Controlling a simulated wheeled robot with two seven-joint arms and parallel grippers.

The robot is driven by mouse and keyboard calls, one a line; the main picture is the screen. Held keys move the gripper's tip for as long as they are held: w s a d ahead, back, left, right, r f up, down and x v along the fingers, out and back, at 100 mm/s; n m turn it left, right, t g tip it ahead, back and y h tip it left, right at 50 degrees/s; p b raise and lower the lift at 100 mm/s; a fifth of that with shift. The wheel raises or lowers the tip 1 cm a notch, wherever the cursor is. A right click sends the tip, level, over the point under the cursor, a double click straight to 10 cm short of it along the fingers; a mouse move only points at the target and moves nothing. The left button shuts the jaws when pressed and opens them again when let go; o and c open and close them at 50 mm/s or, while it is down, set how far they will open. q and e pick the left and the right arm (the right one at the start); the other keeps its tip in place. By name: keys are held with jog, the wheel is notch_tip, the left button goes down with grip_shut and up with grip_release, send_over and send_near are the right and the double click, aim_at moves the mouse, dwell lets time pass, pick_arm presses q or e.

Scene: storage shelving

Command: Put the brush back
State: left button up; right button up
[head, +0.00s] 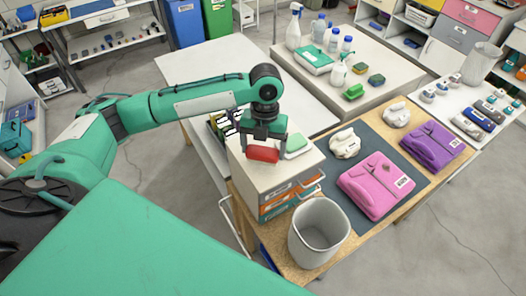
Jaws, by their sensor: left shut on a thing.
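My left gripper (263,143) points down over the top of a small drawer unit (275,180). It is shut on a red rounded block (262,155), which may be the brush; no bristles can be made out. The red block is at or just above the unit's pale top, and I cannot tell whether it touches. The fingertips are partly hidden by the block. A flat green and white item (295,143) lies on the same top, just right of the gripper. My right gripper is not in view.
A grey bin (318,232) stands in front of the drawer unit. The table behind holds spray bottles (294,27), a green case (313,60) and small green blocks (353,91).

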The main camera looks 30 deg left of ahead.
aim_at(263, 148)
pick_arm(q)
notch_tip(263, 148, down, 2)
jog(key=shift+f+p, duration=0.25)
jog(key=shift+p, duration=0.15)
jog(key=shift+f, duration=0.35)
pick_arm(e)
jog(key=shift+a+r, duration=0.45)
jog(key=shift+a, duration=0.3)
pick_arm(q)
jog(key=o, duration=0.8)
jog(key=shift+c, duration=0.2)
jog(key=shift+w+r+b, duration=0.1)
jog(key=shift+r+b, duration=0.25)
jog(key=shift+r, duration=0.1)
notch_tip(263, 148, up, 11)
jog(key=w+b, duration=0.1)
jog(key=b, duration=0.2)
jog(key=shift+w+a+b, duration=0.25)
jog(key=shift+w+b, duration=0.05)
jog(key=shift+b, duration=0.05)
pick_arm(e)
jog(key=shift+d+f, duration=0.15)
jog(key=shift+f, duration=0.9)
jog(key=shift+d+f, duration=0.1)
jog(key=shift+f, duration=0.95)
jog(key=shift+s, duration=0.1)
